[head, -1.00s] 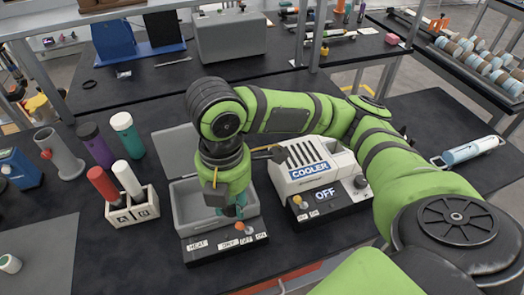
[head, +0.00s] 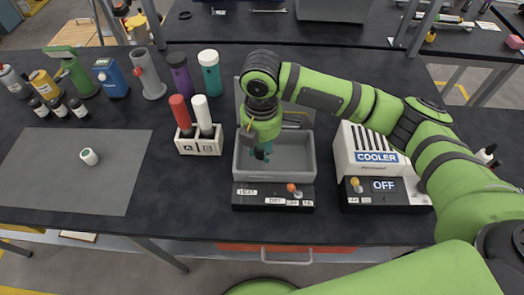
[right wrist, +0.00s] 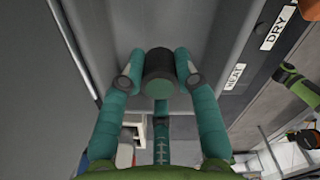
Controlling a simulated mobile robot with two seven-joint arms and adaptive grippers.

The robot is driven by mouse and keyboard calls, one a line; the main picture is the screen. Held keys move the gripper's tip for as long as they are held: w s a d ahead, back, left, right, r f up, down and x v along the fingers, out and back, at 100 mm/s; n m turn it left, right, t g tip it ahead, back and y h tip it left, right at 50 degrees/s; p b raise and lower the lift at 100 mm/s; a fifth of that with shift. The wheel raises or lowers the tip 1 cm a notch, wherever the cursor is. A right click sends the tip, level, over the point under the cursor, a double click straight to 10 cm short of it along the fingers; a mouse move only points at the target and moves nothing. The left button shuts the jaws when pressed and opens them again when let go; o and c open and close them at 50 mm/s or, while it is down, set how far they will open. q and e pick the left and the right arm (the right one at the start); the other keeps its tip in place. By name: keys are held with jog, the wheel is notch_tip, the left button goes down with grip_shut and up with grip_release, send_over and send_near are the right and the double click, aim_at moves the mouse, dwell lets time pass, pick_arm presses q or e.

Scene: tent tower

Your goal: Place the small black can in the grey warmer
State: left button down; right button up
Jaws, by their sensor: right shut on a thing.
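The grey warmer (head: 302,168) is an open grey box behind a black control panel with HEAT, DRY and OFF labels. Its lid (head: 239,98) stands open at the back. My right gripper (head: 262,153) points down inside the warmer's opening, left of its middle. In the right wrist view, the gripper (right wrist: 158,76) is shut on the small black can (right wrist: 158,65), a dark cylinder with a greenish end facing the camera. In the head view the can is hidden by the gripper. I cannot tell if the can touches the warmer's floor. My left gripper is not in view.
The cooler (head: 366,147) stands right of the warmer, under my right arm. Bottles and tools line the back left.

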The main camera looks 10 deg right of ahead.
aim_at(262, 155)
notch_tip(262, 155, down, 2)
jog(key=shift+s+d+f, duration=0.1)
jog(key=shift+f, duration=0.35)
jog(key=shift+f, duration=0.15)
jog(key=o, duration=0.9)
jog(key=shift+o, duration=0.2)
notch_tip(262, 155, up, 12)
jog(key=shift+r+b, duration=0.2)
jog(key=shift+b, duration=0.6)
